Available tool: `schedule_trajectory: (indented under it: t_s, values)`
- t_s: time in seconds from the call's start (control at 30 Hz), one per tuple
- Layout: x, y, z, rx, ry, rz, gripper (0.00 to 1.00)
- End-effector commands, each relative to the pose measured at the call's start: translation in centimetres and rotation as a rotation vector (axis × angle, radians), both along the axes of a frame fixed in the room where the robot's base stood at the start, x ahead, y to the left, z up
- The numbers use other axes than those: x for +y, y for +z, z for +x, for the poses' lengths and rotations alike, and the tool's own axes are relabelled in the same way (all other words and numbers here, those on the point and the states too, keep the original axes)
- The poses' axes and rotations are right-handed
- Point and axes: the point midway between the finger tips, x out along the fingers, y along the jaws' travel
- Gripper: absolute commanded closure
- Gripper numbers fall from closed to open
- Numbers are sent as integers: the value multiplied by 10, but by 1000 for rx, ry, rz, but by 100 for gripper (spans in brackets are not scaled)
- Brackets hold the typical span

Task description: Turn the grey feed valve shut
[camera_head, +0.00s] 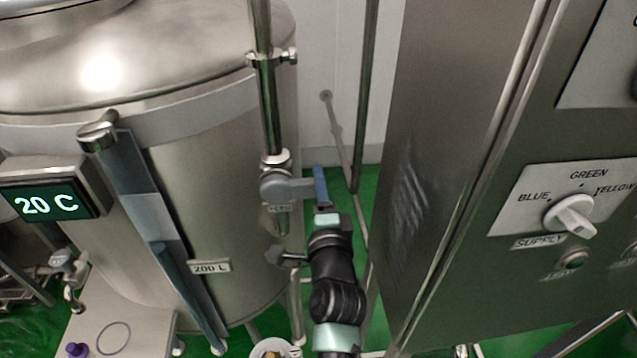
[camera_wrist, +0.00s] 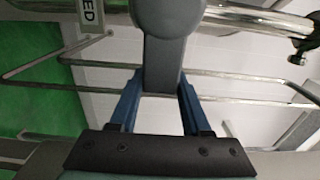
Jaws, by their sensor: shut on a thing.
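The grey feed valve (camera_head: 276,184) sits on a vertical steel pipe beside the large tank, with a small label under it. Its grey lever (camera_head: 299,188) sticks out to the right, crosswise to the pipe in the head view. My gripper (camera_head: 319,187) is at the lever's free end, with blue fingers shut on it. In the wrist view, the grey lever (camera_wrist: 162,66) comes down from its round hub between the two blue fingers of my gripper (camera_wrist: 160,88). A label ending in "ED" (camera_wrist: 89,12) shows at the upper left. The far finger is partly hidden in the head view.
The steel tank (camera_head: 210,200), with a "20 C" display (camera_head: 45,204), stands left. A steel cabinet (camera_head: 430,150) with a white supply knob (camera_head: 570,214) stands right. Thin pipes (camera_head: 366,90) run behind my gripper. Green floor (camera_head: 345,225) shows in the narrow gap between.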

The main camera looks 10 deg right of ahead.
Motion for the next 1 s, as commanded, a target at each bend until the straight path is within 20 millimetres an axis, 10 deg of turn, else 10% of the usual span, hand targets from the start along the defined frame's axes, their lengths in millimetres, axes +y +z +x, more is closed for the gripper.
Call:
schedule_trajectory:
  t_s: [0.5, 0.53, 0.67, 1.0]
  values:
    - [0, -4, 0, 4, 1, 26, 100]
    - [0, -4, 0, 4, 1, 26, 49]
    - [0, -3, 0, 3, 1, 23, 26]
    - [0, -2, -1, 1, 0, 19, 22]
